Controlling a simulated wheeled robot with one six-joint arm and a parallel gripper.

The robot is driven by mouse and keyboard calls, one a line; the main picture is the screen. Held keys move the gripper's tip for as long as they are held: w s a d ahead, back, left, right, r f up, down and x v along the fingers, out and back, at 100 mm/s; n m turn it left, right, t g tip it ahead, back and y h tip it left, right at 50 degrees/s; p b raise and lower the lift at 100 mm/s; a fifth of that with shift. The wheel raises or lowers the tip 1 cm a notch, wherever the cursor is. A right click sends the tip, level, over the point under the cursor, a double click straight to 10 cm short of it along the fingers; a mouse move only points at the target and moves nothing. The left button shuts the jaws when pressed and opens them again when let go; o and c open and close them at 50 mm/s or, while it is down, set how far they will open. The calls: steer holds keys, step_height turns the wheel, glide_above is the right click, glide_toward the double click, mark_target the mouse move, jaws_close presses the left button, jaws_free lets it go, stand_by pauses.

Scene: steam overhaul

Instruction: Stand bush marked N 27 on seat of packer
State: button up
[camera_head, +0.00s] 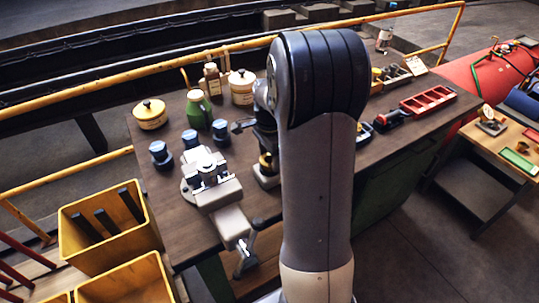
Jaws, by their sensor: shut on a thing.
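My arm stands in the middle of the view and hides much of the bench behind it. The dark end of my arm, with my gripper (266,148), shows only in part at the arm's left edge, pointing down. It is shut on a small brass-coloured piece, which seems to be the bush (265,160); no marking on it can be read. Just below is a grey stand (266,180) on the bench, which may be the packer. I cannot tell whether the brass piece touches it, and its seat is hidden.
A vice (207,172) sits left of the grey stand. Several blue-topped pieces (160,153), a green bottle (199,108) and cream tins (150,114) stand behind it. A red tray (428,101) lies right on the bench (165,205). Yellow bins (88,245) stand front left.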

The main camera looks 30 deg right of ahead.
steer(key=o, duration=1.3)
step_height(320, 180, up, 9)
steer(key=p, duration=0.7)
steer(key=shift+f, duration=0.1)
step_height(320, 180, down, 9)
steer(key=b, duration=0.6)
steer(key=shift+b, duration=0.4)
steer(key=shift+r, duration=0.2)
